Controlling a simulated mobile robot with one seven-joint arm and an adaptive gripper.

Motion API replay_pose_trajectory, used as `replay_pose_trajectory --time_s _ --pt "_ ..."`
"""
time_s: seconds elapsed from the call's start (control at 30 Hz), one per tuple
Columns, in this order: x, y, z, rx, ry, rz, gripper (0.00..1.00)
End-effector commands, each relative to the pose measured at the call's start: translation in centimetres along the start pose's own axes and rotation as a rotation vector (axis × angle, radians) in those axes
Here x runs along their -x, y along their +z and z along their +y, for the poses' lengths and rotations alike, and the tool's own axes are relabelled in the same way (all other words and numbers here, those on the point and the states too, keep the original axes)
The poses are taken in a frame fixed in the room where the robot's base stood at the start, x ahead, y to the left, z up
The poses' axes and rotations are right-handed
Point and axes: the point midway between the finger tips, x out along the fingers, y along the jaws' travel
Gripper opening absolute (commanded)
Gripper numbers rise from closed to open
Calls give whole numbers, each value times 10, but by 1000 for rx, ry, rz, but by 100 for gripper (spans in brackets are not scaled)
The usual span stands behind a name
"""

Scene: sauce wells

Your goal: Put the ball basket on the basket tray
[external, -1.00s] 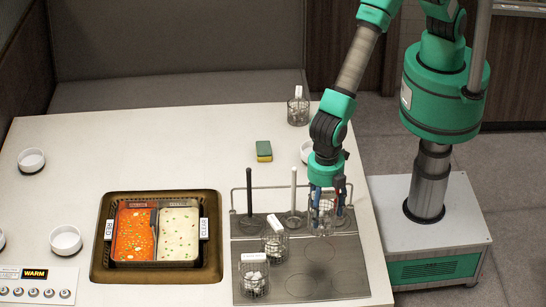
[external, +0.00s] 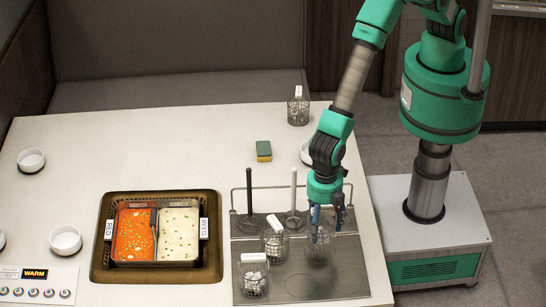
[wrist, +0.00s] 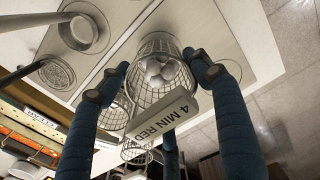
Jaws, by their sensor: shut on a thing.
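The ball basket (wrist: 160,48) is a wire mesh basket of pale round balls, with a white tag (wrist: 162,115) reading "4 MIN RED". It shows blurred in the external view (external: 320,242), below my gripper (external: 327,222). In the wrist view the fingers of my gripper (wrist: 154,78) are on either side of the basket's tag end, shut on it. The basket tray (external: 345,272) is a grey metal plate with a rail at its back, at the table's right front. The held basket is over its right part; I cannot tell whether it touches.
Two other wire baskets (external: 275,243) (external: 254,276) stand on the tray, left of the held one. Ladles (external: 249,195) stand along the rail. A two-part sauce pot (external: 157,232) is left. Another basket (external: 298,110) stands at the back, near a sponge (external: 263,150).

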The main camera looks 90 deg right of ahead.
Motion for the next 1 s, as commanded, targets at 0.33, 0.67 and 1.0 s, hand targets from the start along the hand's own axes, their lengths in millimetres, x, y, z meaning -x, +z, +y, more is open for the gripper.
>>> replay_pose_trajectory --time_s 0.33,0.67,1.0 --pt "-15 0 0 0 -1 -1 27" --pt "-37 0 0 0 1 1 27" --pt "-40 0 0 0 0 0 27"
